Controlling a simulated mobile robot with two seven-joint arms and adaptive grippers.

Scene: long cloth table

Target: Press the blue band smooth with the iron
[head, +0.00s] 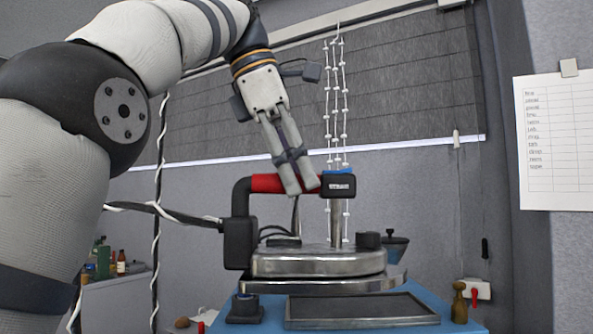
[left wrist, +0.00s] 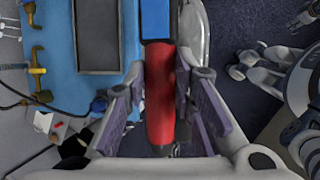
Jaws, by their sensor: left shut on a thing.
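The iron has a red handle (head: 275,183), black end blocks and a broad metal body (head: 318,262). My left gripper (head: 306,189) is shut around the red handle. In the left wrist view the handle (left wrist: 160,95) lies between the fingers. A wide blue surface (head: 450,318) lies beneath and around the iron; it also shows at the upper left of the left wrist view (left wrist: 112,62). I cannot tell whether this surface is the blue band. The iron's underside and any contact below it are hidden.
A dark rectangular plate (head: 362,308) lies on the blue surface in front of the iron. A small brass-coloured object (head: 459,303) stands at the right edge, and a dark knob-like object (head: 245,307) at the left. Bottles (head: 118,263) stand on a bench farther back.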

